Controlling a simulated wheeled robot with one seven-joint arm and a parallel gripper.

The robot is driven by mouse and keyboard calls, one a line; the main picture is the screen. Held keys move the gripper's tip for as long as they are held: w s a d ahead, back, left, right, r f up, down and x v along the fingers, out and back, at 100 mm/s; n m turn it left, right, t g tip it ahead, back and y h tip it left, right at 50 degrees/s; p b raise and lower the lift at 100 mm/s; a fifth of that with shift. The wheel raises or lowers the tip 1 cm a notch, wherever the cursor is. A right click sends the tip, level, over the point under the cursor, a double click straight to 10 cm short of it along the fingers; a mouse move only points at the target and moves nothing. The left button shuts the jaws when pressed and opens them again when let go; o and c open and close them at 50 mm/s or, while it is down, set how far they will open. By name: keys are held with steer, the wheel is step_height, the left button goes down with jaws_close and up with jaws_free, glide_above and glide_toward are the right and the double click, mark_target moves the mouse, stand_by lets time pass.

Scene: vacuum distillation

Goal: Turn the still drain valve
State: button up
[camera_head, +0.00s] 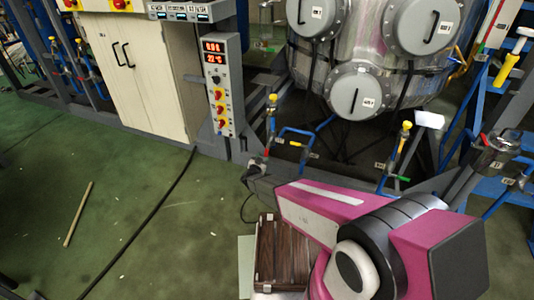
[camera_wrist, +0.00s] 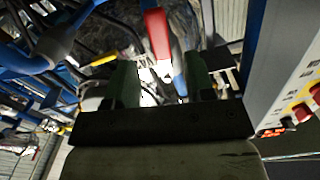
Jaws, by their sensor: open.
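In the wrist view, a red lever handle (camera_wrist: 158,34) shows beyond my gripper (camera_wrist: 161,72), in line with the gap between its two green fingers. The fingers are apart, and I see nothing clamped between them. A blue part (camera_wrist: 179,76) shows just below the red handle, near the right finger. I cannot tell whether either finger touches the handle, or for certain that it is the still drain valve. In the head view, my gripper's end is low beside the blue pipework under the still (camera_head: 355,88), and its fingers are not clear.
A control panel (camera_head: 218,88) with red and yellow knobs stands left of the still; it is close at the right in the wrist view (camera_wrist: 292,95). Blue pipes and yellow-topped valves (camera_head: 406,127) crowd the still's base. Green floor at left is mostly clear, with a hose and a stick (camera_head: 78,214).

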mark_target(266, 152)
steer(key=x, duration=0.6)
jaws_close()
